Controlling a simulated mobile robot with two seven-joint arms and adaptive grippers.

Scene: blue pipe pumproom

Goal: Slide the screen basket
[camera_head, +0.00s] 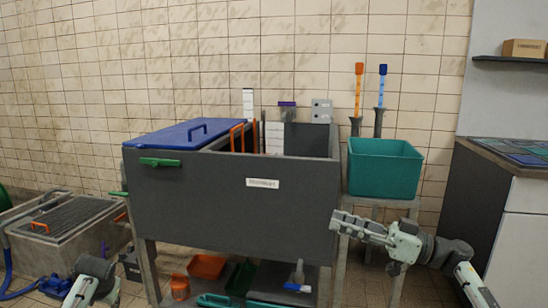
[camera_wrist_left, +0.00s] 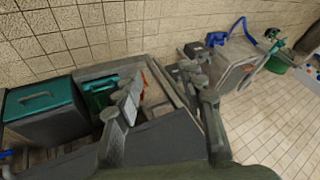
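A dark grey tank (camera_head: 232,207) on legs stands at the centre of the head view, with a blue lid (camera_head: 190,133) over its left part. Orange handles (camera_head: 237,137) rise from the opening beside the lid. The tank's front wall hides its inside, so I cannot make out the screen basket surely. My right gripper (camera_head: 340,222) is before the tank's right end, apart from the orange handles; its finger gap is unclear. My left arm (camera_head: 92,282) shows at the lower left. In the left wrist view my left gripper (camera_wrist_left: 163,85) has its fingers apart, with nothing seen between them.
A teal bin (camera_head: 385,170) stands on a stand to the right. A dark counter (camera_head: 490,195) is at far right. A grated concrete pit (camera_head: 68,232) with a blue hose lies left. Orange and green trays (camera_head: 207,267) sit under the tank. A green latch (camera_head: 160,162) sticks out.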

